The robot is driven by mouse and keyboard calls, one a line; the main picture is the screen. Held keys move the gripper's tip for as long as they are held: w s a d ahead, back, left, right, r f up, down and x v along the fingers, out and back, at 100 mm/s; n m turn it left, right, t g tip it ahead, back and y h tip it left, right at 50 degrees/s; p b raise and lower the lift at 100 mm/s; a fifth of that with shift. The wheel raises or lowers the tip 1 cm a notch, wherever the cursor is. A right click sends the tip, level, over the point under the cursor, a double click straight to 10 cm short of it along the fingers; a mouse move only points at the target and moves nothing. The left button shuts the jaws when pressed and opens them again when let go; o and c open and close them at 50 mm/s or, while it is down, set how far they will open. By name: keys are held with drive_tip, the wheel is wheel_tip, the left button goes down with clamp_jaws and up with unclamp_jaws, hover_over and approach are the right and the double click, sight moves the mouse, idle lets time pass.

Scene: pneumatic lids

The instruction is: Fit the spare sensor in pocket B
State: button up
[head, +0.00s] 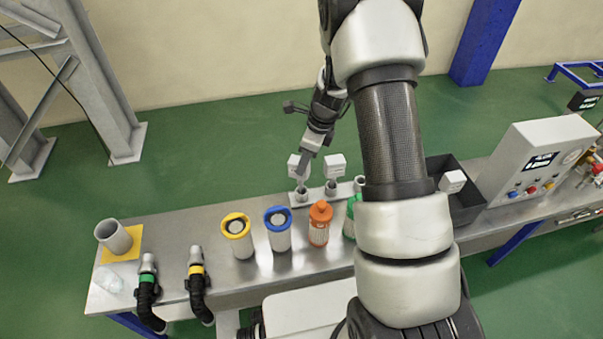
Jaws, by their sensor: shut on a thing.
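My gripper (305,163) is over the left end of a grey rail (316,197) with pockets in a row. It is shut on a white box-shaped sensor (293,162), which is partly hidden by the fingers. This sensor is at the left pocket (301,194); I cannot tell whether it is seated or just above. A second white sensor (336,161) stands upright at the middle pocket (331,187). The right pocket (359,183) looks empty, partly hidden by my arm. No pocket letters are legible. Another white sensor (453,181) shows at the dark bin.
The dark bin (470,208) and a control box (540,158) stand at the right. Yellow (237,228), blue (278,228) and orange (320,223) canisters stand in front of the rail. Two black hoses (148,290) (196,284) and a grey cup (114,237) are at the left.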

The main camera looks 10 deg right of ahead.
drive_tip(key=w+a+p+v, duration=0.1)
drive_tip(key=a+p+v, duration=0.1)
drive_tip(key=p+v, duration=0.7)
drive_tip(key=shift+a+v, duration=0.3)
drive_tip(key=shift+v, duration=1.05)
drive_tip(key=shift+w+d, duration=0.1)
drive_tip(key=shift+w, duration=0.1)
